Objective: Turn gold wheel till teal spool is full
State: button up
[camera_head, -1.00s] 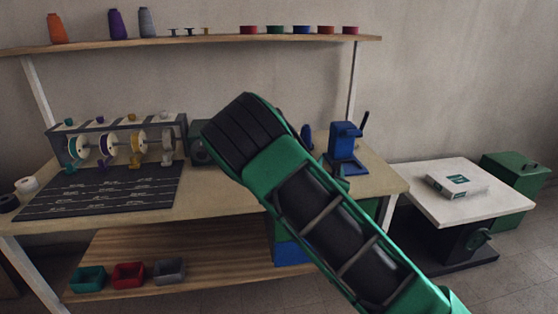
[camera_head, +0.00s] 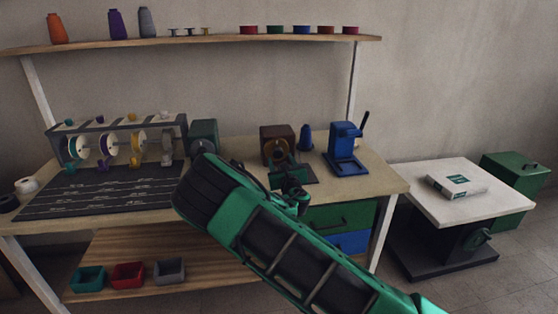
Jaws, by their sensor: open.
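A grey rack (camera_head: 117,128) stands at the left of the workbench and holds a row of pale spools. The leftmost spool (camera_head: 79,147) has a teal knob (camera_head: 69,122) above it; how full it is cannot be told. A gold wheel (camera_head: 134,163) sits low at the front of the rack, below a pale spool with a gold middle (camera_head: 138,141). Purple, teal and grey wheels sit in the same row. My gripper (camera_head: 287,171) is over the middle of the bench, right of the rack and apart from it. It is open; its fingertips are small and dark against a brown box.
The brown box (camera_head: 277,138), a blue cone (camera_head: 306,137) and a blue lever press (camera_head: 346,145) stand at the bench's right. A dark green machine (camera_head: 204,138) stands beside the rack. A dark printed mat (camera_head: 100,192) lies before the rack. A shelf (camera_head: 200,43) runs above.

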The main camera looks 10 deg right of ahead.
aim_at(278, 155)
jog(key=shift+w, duration=1.55)
jog(key=c, duration=1.1)
jog(key=shift+o, duration=0.2)
jog(key=shift+m, duration=0.3)
